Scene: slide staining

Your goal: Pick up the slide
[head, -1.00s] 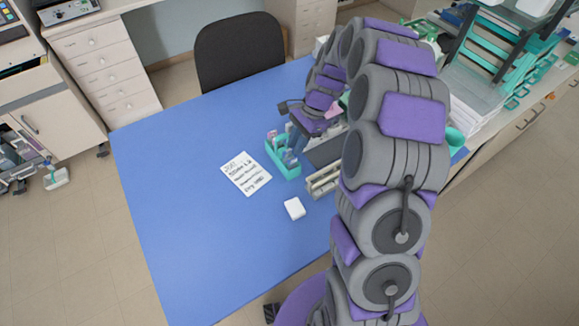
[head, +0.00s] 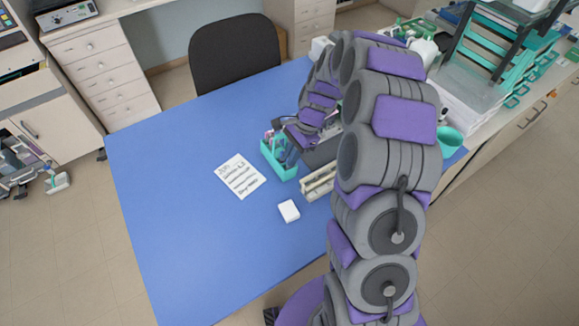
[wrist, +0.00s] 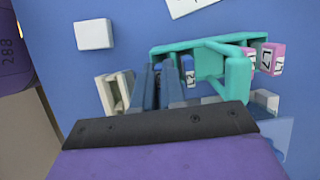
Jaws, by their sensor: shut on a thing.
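The teal slide rack (head: 283,172) stands on the blue table, and in the wrist view it (wrist: 238,78) holds slides with pink labels (wrist: 271,58) at its right end. A slide with a blue label (wrist: 188,70) shows right beside my gripper's fingers. My gripper (wrist: 158,85) is at the left part of the rack, with its fingers close together on a slide. Most of the held slide is hidden by the fingers and wrist. In the head view my gripper (head: 291,150) is low over the rack, partly covered by my arm.
A cream holder (head: 318,183) stands close to the rack's front right. A teal bowl (head: 450,139) is at the right edge. The table's left half is clear.

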